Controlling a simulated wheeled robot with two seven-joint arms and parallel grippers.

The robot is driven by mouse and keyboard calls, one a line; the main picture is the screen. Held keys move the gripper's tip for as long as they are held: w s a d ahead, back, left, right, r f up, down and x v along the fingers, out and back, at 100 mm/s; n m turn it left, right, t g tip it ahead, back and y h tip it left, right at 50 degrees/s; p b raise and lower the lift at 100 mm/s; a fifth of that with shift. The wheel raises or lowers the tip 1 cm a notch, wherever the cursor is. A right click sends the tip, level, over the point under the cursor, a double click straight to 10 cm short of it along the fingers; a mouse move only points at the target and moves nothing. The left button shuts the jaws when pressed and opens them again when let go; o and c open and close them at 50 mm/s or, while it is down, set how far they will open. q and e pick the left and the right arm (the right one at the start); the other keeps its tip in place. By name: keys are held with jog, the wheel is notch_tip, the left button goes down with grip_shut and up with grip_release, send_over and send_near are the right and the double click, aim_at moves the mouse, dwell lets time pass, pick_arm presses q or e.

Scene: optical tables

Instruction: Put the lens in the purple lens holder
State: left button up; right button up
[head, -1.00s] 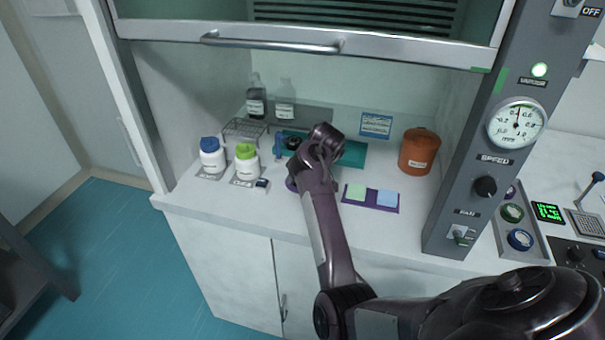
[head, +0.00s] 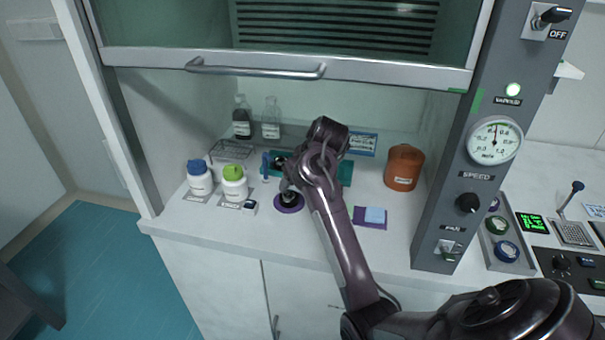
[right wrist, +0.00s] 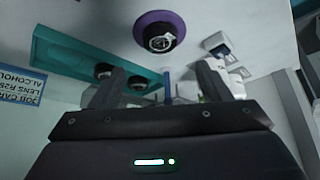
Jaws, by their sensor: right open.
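The purple lens holder is a round purple base (head: 291,208) on the white worktop, with a black round piece (head: 289,197) upright at its middle. In the right wrist view the purple base (right wrist: 171,17) shows at the top, with the black ringed piece (right wrist: 160,39) on it. I cannot tell whether glass sits in that ring. My right gripper (head: 286,186) is at the holder in the head view. In the right wrist view its two fingers (right wrist: 160,88) are apart with nothing clasped, and the holder is beyond them. My left gripper is out of view.
A teal tray (head: 345,172) with black round pieces lies behind my right arm. White bottles with blue (head: 200,184) and green (head: 234,188) caps stand left, near a wire rack (head: 228,152). An orange jar (head: 403,168) and purple mat (head: 362,224) are right. The raised sash (head: 400,72) hangs above.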

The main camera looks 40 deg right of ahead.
jog(key=shift+v, duration=1.3)
jog(key=shift+f, duration=0.1)
dwell(1.1)
